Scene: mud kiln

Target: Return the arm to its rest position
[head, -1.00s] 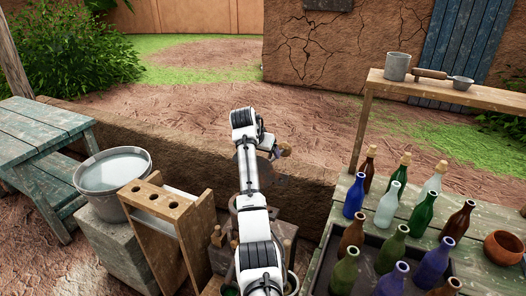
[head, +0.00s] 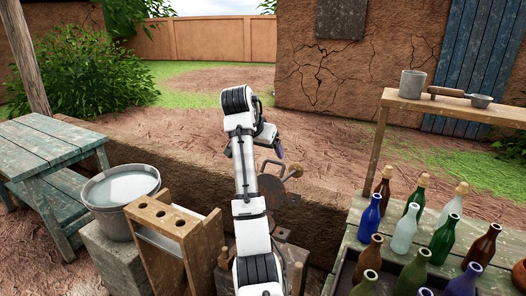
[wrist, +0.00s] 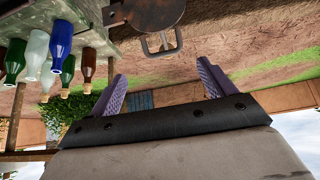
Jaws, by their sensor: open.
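My white arm reaches up the middle of the head view. My gripper (head: 279,150) is raised over the low mud wall, only partly seen there, with a purple finger pointing down. In the wrist view, my gripper (wrist: 160,85) shows two purple ridged fingers spread wide apart, with nothing between them. A dark round metal plate with a handle (head: 276,192) lies below my gripper in the head view, apart from it. The plate also shows at the top of the wrist view (wrist: 145,12), where the scene appears upside down.
Several glass bottles (head: 405,229) stand on the green table at the right. A shelf (head: 450,106) behind holds a metal mug (head: 412,83) and a ladle. At left are a water bucket (head: 121,187), a wooden rack (head: 167,216) and a bench (head: 45,145). Space above the wall is open.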

